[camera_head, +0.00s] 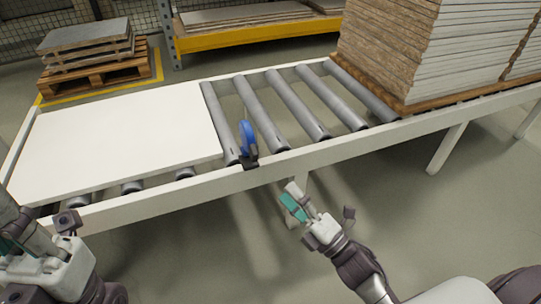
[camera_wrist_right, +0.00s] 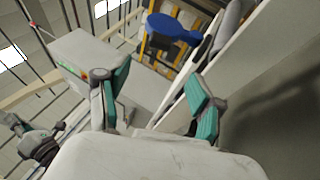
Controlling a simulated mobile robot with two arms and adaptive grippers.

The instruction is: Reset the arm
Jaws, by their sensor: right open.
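My right gripper (camera_head: 295,203) is open and empty in the head view, in front of the roller conveyor's front rail and above the floor. Its two teal finger pads stand wide apart in the right wrist view (camera_wrist_right: 158,88), with nothing between them. My right arm (camera_head: 355,262) reaches up from the lower right. My left gripper (camera_head: 16,232) is at the lower left edge, near the conveyor's left end, partly cut off. Whether its fingers are open or shut is unclear.
A white board (camera_head: 120,135) lies on the left part of the roller conveyor (camera_head: 340,150). A blue round piece (camera_head: 247,138) stands at the front rail and also shows in the right wrist view (camera_wrist_right: 174,27). Stacked boards (camera_head: 430,45) sit at the right. Bare rollers lie between.

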